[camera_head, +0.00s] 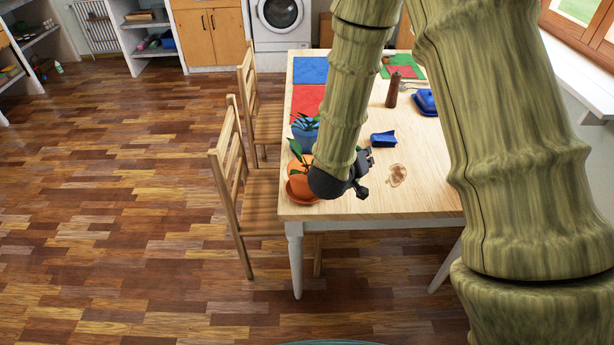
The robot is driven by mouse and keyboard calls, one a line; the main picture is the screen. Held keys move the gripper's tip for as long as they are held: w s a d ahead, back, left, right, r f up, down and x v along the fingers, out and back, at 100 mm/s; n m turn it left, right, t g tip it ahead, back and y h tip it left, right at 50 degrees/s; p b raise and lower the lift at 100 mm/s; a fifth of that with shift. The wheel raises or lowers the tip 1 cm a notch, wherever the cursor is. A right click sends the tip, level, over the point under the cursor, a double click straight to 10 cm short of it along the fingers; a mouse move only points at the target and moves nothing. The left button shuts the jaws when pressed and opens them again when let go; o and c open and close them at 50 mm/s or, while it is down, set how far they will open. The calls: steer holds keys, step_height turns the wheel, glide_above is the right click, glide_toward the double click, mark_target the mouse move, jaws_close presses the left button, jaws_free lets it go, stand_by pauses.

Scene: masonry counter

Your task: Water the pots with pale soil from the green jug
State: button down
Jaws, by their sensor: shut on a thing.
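An orange terracotta pot (296,187) with a leafy plant stands on a saucer at the table's near left corner. A blue pot (304,137) with a green plant stands just behind it. The soil colour cannot be made out in either. My gripper (361,184) is low over the near end of the table, right of the orange pot, with its dark fingers partly hidden by my arm. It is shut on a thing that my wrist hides. I cannot make out the green jug.
The wooden table (425,185) has a brown stain, a blue folded item (383,139), a brown shaker (392,90) and a blue butter dish (426,103). Red and blue mats lie behind. Two chairs (233,170) stand at its left. The floor further left is clear.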

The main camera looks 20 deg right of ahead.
steer(key=shift+s+d+f+b, duration=0.1)
steer(key=shift+f+b, duration=0.15)
steer(key=shift+f, duration=0.25)
steer(key=shift+s+d+f+b, duration=0.1)
steer(key=shift+f+b, duration=0.15)
steer(key=shift+f, duration=0.25)
steer(key=shift+d, duration=0.1)
steer(key=shift+r, duration=0.1)
steer(key=shift+s+f+m+b, duration=0.2)
steer(key=shift+f+m+b, duration=0.1)
steer(key=shift+f+b, duration=0.2)
step_height(320, 180, down, 10)
steer(key=s+d+m+t+y+b, duration=0.2)
steer(key=m+b, duration=0.1)
steer(key=b, duration=0.9)
steer(key=shift+s+d, duration=0.3)
steer(key=shift+d, duration=0.1)
steer(key=shift+t, duration=0.3)
